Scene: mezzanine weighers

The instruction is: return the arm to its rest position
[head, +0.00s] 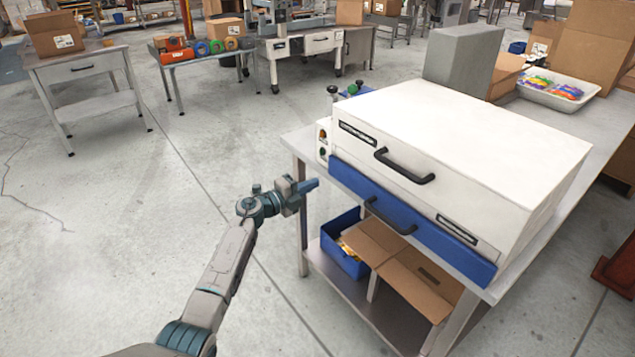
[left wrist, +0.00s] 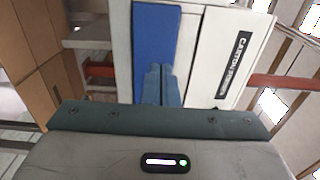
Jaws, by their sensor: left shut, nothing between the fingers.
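My left gripper (head: 308,185) reaches in from the bottom left of the head view. It is shut and empty, with its fingers pointing right, just left of the white and blue machine's front corner. In the left wrist view its closed fingers (left wrist: 162,84) show against the machine's blue lower part (left wrist: 155,40). I cannot tell whether the fingers touch the machine; in the head view they look apart from it. The machine (head: 470,140) has a white lid and two black handles. My right gripper is not in view.
The machine stands on a grey table (head: 585,150) with a lower shelf holding a blue bin (head: 342,262) and open cartons (head: 405,275). A white tray (head: 530,95) of colourful packs and cardboard boxes are behind. Open floor (head: 130,220) lies left of my arm.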

